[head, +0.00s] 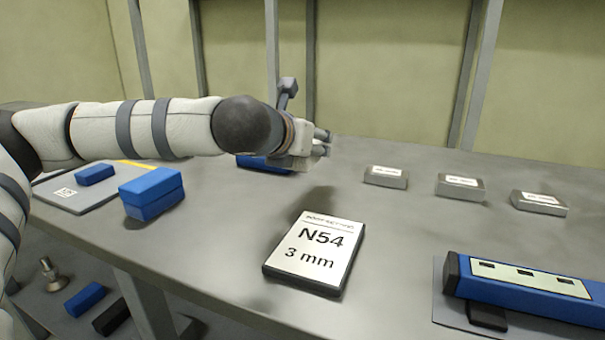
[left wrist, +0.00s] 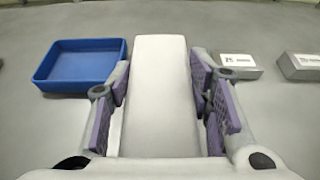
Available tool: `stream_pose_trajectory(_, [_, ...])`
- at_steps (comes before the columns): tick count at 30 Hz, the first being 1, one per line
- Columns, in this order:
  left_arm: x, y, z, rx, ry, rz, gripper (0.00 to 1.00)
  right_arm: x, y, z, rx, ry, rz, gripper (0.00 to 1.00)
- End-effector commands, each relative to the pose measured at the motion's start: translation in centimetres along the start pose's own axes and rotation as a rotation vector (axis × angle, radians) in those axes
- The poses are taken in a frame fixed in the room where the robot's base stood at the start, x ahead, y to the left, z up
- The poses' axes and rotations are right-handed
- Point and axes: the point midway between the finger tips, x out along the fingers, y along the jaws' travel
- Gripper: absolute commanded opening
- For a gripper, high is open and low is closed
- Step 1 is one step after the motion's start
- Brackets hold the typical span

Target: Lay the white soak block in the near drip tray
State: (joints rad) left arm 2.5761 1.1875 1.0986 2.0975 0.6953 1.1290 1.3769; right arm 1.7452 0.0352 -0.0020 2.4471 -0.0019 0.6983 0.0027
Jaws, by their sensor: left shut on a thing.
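My left gripper (head: 322,142) is held above the grey bench in the head view. In the left wrist view my left gripper (left wrist: 160,108) has its purple finger pads on either side of a long white soak block (left wrist: 160,80), shut on it. In the head view the block is mostly hidden by my wrist. A shallow, empty blue drip tray (left wrist: 82,82) lies to the left of the block in the wrist view. In the head view a blue thing (head: 248,162), apparently this tray, shows partly behind my wrist. My right gripper is not in view.
A black-edged sign (head: 318,252) reading N54 3 mm lies at the front. Several labelled metal blocks, one here (head: 386,177), stand at the right. A blue bar (head: 525,292) sits front right. A blue box (head: 151,193) and a grey plate (head: 85,198) are at left.

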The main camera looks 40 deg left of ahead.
Motion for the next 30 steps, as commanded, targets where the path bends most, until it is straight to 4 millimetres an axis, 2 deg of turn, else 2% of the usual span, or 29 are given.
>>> stream_pose_trajectory(1, [1.6, 0.3, -1.6, 0.001, 0.013, 0.004, 0.13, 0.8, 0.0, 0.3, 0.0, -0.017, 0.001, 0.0])
stream_pose_trajectory(3, [2.8, 0.6, -2.1, 0.001, 0.01, 0.003, 0.13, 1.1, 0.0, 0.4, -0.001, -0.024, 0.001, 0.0])
stream_pose_trajectory(8, [4.2, 0.9, -2.6, 0.0, 0.004, 0.0, 0.13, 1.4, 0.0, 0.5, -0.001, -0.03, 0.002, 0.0])
stream_pose_trajectory(10, [5.1, 1.1, -3.2, 0.001, 0.006, 0.002, 0.13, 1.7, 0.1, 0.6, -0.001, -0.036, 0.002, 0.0])
stream_pose_trajectory(12, [5.6, 1.1, -4.8, 0.002, 0.009, 0.001, 0.13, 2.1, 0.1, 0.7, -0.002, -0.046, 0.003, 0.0])
stream_pose_trajectory(15, [6.0, 1.1, -5.9, 0.001, 0.005, 0.0, 0.13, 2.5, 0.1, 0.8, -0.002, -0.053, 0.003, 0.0])
stream_pose_trajectory(20, [5.8, 1.1, -5.5, -0.001, 0.0, 0.0, 0.13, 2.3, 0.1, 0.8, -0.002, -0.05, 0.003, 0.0])
stream_pose_trajectory(25, [6.0, 1.1, -6.0, 0.0, 0.002, 0.0, 0.13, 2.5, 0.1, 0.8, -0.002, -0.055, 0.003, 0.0])
stream_pose_trajectory(26, [6.0, 1.1, -5.9, -0.001, 0.002, 0.0, 0.53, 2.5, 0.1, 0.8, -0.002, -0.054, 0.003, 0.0])
stream_pose_trajectory(27, [6.0, 1.1, -5.9, -0.001, 0.002, 0.0, 0.62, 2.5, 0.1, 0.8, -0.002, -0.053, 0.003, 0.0])
stream_pose_trajectory(28, [6.0, 1.1, -5.9, -0.001, 0.001, 0.0, 0.66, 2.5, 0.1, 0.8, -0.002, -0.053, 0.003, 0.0])
stream_pose_trajectory(30, [6.0, 1.1, -5.9, -0.001, 0.001, 0.0, 0.66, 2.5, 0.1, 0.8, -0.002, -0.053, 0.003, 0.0])
